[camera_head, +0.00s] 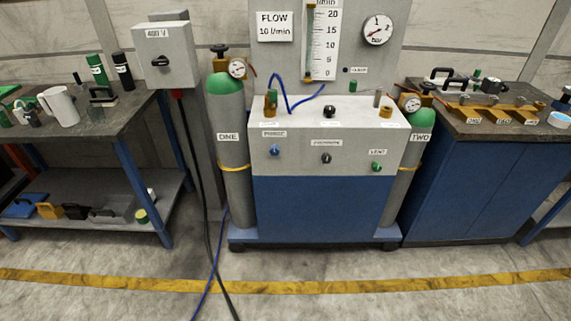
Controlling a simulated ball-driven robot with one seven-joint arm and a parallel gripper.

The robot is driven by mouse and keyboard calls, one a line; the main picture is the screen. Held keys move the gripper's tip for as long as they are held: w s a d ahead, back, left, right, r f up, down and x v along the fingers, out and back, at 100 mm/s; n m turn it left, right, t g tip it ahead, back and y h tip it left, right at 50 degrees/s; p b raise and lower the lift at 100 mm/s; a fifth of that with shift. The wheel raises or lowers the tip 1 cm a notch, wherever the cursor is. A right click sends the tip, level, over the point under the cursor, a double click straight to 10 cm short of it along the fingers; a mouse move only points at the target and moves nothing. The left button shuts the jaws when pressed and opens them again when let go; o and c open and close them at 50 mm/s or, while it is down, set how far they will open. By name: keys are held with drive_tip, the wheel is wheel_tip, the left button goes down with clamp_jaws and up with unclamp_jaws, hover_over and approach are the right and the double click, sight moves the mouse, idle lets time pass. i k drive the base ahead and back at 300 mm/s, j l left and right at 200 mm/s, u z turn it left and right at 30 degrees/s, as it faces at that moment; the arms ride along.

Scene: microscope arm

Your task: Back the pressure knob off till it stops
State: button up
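A grey gas cabinet (300,180) with a blue lower front stands in the middle of the head view. On its sloped front are a blue knob (275,150) at left, a black knob (326,158) in the middle and a green knob (376,166) at right. The label above the black knob is too small to read surely; it may say PRESSURE. Another black knob (329,111) sits on the cabinet's top. How far any knob is turned cannot be told. My gripper is not in view.
Green-topped cylinders ONE (233,140) and TWO (414,140) flank the cabinet. A workbench (147,115) stands left and a blue cupboard (470,190) right. Dark and blue cables (213,250) run down to the floor. The floor (330,265) before the cabinet is otherwise clear, crossed by a yellow line.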

sight(327, 159)
drive_tip(key=i+u, duration=0.2)
drive_tip(key=i, duration=1.2)
